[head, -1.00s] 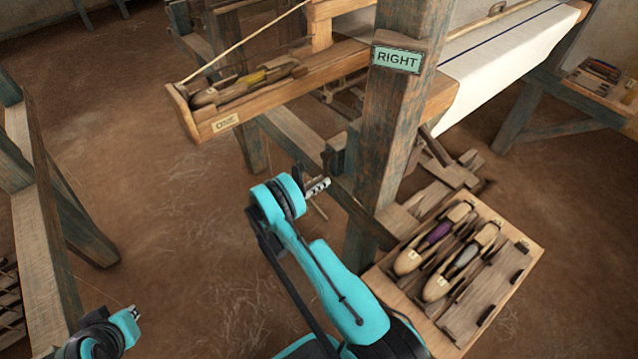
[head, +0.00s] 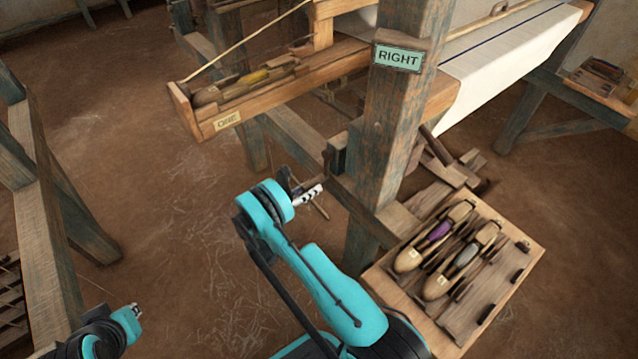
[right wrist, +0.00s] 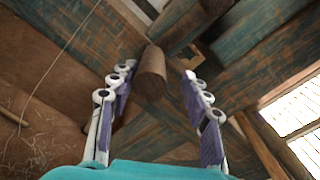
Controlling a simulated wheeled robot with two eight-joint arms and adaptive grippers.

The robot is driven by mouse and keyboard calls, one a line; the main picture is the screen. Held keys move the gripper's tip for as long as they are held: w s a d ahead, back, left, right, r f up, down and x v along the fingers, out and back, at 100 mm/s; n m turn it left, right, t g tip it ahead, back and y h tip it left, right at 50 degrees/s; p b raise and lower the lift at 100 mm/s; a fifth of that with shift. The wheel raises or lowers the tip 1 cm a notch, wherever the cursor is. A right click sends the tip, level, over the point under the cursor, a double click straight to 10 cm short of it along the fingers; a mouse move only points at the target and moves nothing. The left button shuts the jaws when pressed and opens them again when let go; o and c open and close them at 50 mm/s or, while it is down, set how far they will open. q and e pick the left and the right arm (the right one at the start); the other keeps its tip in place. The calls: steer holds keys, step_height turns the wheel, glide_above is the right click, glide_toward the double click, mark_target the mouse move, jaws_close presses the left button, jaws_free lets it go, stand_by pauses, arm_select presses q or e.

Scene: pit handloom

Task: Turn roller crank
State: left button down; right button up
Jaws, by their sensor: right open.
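My right gripper (head: 312,192) is beside the post of the loom. In the right wrist view its two fingers (right wrist: 159,72) stand wide apart and empty. A round wooden peg (right wrist: 151,72), which looks like the roller crank's handle, shows between the fingertips in that view. It touches neither finger there; how far ahead it lies is hard to tell. In the head view the crank is mostly hidden by my gripper, with only thin wooden rods (head: 322,210) showing near the fingertips. My left gripper (head: 136,310) is low at the left, small and away from the loom; its jaws are unclear.
The loom post (head: 385,130) with a RIGHT sign (head: 397,57) stands close to my right gripper. A wooden tray (head: 520,265) with shuttles is at the lower right. A shuttle box (head: 200,128) juts out above. Bare floor (head: 190,220) lies to the left.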

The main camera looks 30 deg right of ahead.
steer(key=a, duration=0.6)
steer(key=shift+s+a, duration=0.3)
steer(key=shift+r, duration=0.1)
steer(key=shift+w+r, duration=0.3)
steer(key=w+r+m+t+y, duration=0.1)
steer(key=w+r+m+y, duration=0.1)
steer(key=r, duration=0.4)
steer(key=w+r+m+t+y, duration=0.1)
steer(key=w+r+m+y, duration=0.15)
steer(key=r, duration=0.25)
steer(key=s+a+r+m+y, duration=0.1)
steer(key=s+r+m+y, duration=0.45)
steer(key=r, duration=0.25)
steer(key=s+a+r+m+t+y, duration=0.1)
steer(key=s+a+r+m+y, duration=0.1)
steer(key=s+m, duration=0.3)
steer(key=s+a+r+m+t+y, duration=0.1)
steer(key=s+a+m+y, duration=0.2)
steer(key=s, duration=0.6)
steer(key=s+a+r+m+t+y, duration=0.2)
steer(key=s+a+m+y, duration=0.1)
steer(key=s+a+m, duration=0.3)
steer(key=shift+s+a+r+m, duration=0.25)
steer(key=shift+s+r+m, duration=0.05)
steer(key=shift+s+m, duration=0.4)
